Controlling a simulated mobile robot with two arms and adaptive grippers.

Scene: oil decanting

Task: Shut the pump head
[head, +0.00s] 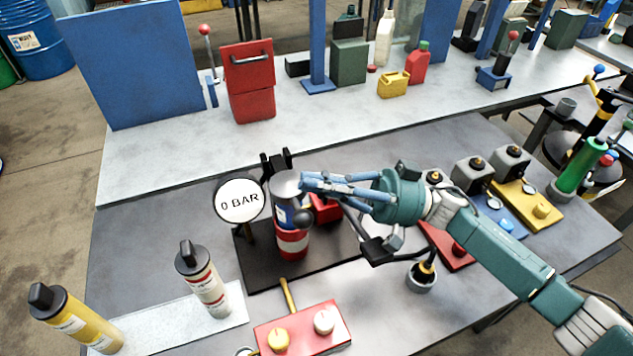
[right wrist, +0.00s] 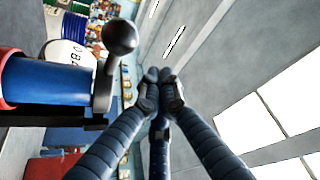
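The pump (head: 292,243) stands upright on a dark base plate, with a red and blue body. Its grey metal head (head: 287,181) sits at the top. A grey lever with a ball knob (right wrist: 120,37) is at the head in the right wrist view; the ball (head: 303,218) also shows in the head view. My right gripper (head: 304,184) reaches in from the right, its fingertips beside the head. In the right wrist view its fingertips (right wrist: 160,76) come together with nothing between them. I cannot tell whether they touch the head. My left gripper is out of view.
A round gauge (head: 240,200) reading 0 BAR stands left of the pump. A red control box (head: 302,330) is in front, and a dark-capped cartridge (head: 203,280) is at front left. Coloured plates, including a yellow one (head: 528,203), lie to the right.

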